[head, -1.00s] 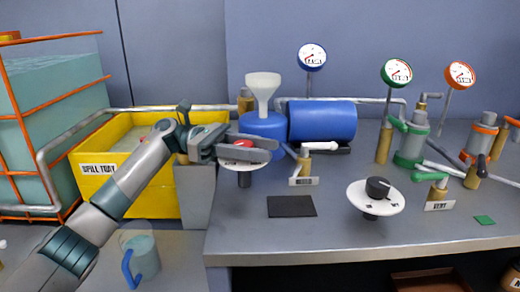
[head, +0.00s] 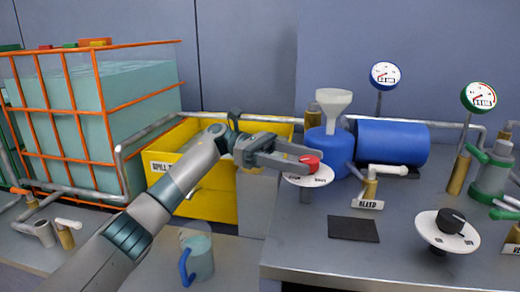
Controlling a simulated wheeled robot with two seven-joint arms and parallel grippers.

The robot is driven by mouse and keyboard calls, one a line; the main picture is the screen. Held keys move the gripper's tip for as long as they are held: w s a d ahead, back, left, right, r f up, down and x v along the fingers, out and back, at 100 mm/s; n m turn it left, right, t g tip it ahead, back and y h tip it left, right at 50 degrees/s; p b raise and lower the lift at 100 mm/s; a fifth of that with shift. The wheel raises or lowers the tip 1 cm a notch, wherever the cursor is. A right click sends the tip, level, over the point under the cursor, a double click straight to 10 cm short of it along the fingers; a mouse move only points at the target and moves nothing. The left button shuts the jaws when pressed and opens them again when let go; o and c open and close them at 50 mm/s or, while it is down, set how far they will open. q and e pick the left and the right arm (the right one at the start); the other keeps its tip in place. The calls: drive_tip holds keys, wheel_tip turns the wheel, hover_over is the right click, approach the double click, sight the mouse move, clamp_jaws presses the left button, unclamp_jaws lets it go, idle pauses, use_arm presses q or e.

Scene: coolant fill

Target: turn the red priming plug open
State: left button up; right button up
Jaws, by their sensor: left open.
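The red priming plug (head: 309,163) is a red knob on a round white dial plate (head: 318,179) near the left edge of the bench, in front of the blue pump. My left gripper (head: 304,160) is at the plug, coming in from the left. Its jaws are open, with a finger on the far side and another on the near left side of the plug. I cannot tell whether the fingers touch it. Part of the dial's lettering is hidden by the gripper. My right gripper is not in view.
A blue pump with a white funnel (head: 333,105) stands just behind the plug. The bleed valve (head: 370,185) and a black knob on a white dial (head: 449,222) are to the right. A yellow spill tray (head: 208,203) and a jug (head: 199,258) are left. A dark pad (head: 353,229) lies in front.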

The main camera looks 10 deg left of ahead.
use_arm(q)
drive_tip(key=v, duration=1.1)
drive_tip(key=shift+a, duration=0.4)
